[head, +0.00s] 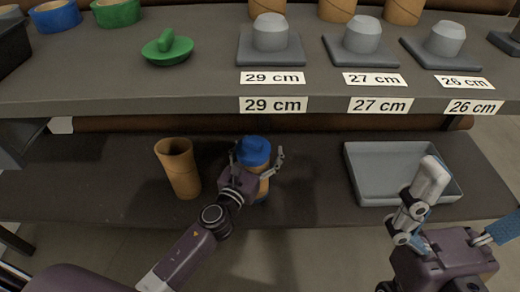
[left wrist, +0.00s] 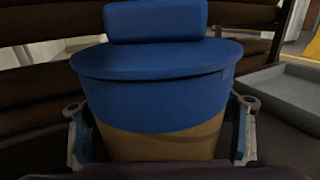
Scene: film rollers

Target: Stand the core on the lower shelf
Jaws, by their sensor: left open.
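A brown cardboard core (head: 263,188) with a blue plug (head: 254,150) in its top stands upright on the lower shelf (head: 310,205). My left gripper (head: 258,157) is open, with one finger on each side of this core. The left wrist view shows the blue plug (left wrist: 155,95) and the brown core (left wrist: 165,145) below it, between the spread fingers; the core's foot is hidden there. A second brown core (head: 180,170), open at the top, stands upright to the left on the lower shelf. My right gripper (head: 418,195) is over the grey tray; its opening is unclear.
The grey tray (head: 365,187) sits at the right of the lower shelf. The upper shelf (head: 200,88) overhangs behind, with a green plug (head: 167,47), labelled grey stands (head: 270,45), tape rolls and more cores. Bare shelf lies between left gripper and tray.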

